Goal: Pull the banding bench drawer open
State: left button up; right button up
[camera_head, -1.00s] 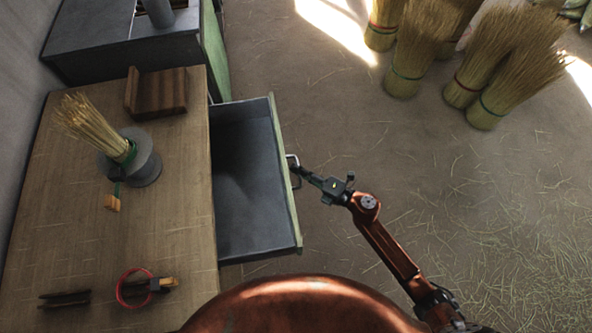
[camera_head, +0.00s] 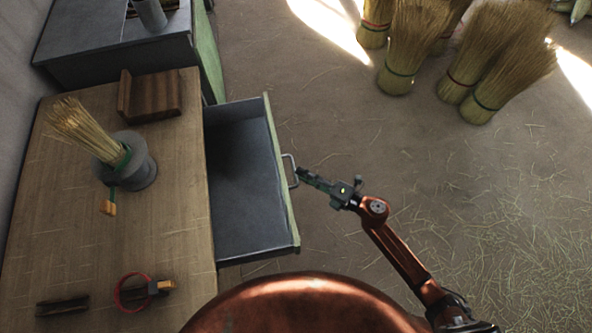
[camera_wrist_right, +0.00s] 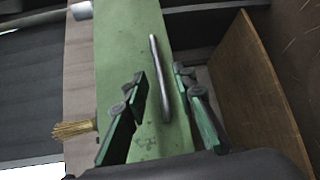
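The banding bench (camera_head: 180,215) is a wooden-topped table at the left of the head view. Its drawer (camera_head: 240,175) stands pulled out to the right, with an empty-looking grey inside and a green front (camera_head: 282,172). A metal loop handle (camera_head: 291,170) sits on that front; it also shows in the right wrist view (camera_wrist_right: 160,78). My right gripper (camera_head: 301,174) is just right of the handle. In the wrist view its green fingers (camera_wrist_right: 159,76) are spread, one on each side of the handle, with gaps and no grip on it. My left gripper is not in view.
On the bench are a broom bundle (camera_head: 85,130) in a grey holder (camera_head: 136,172), a wooden block (camera_head: 150,98) and a red ring (camera_head: 118,293). Several straw bundles (camera_head: 415,40) stand on the floor behind. The straw-strewn floor (camera_head: 400,160) right of the drawer is free.

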jog(key=v, duration=0.7)
jog(key=shift+s+d, duration=0.2)
jog(key=shift+s, duration=0.05)
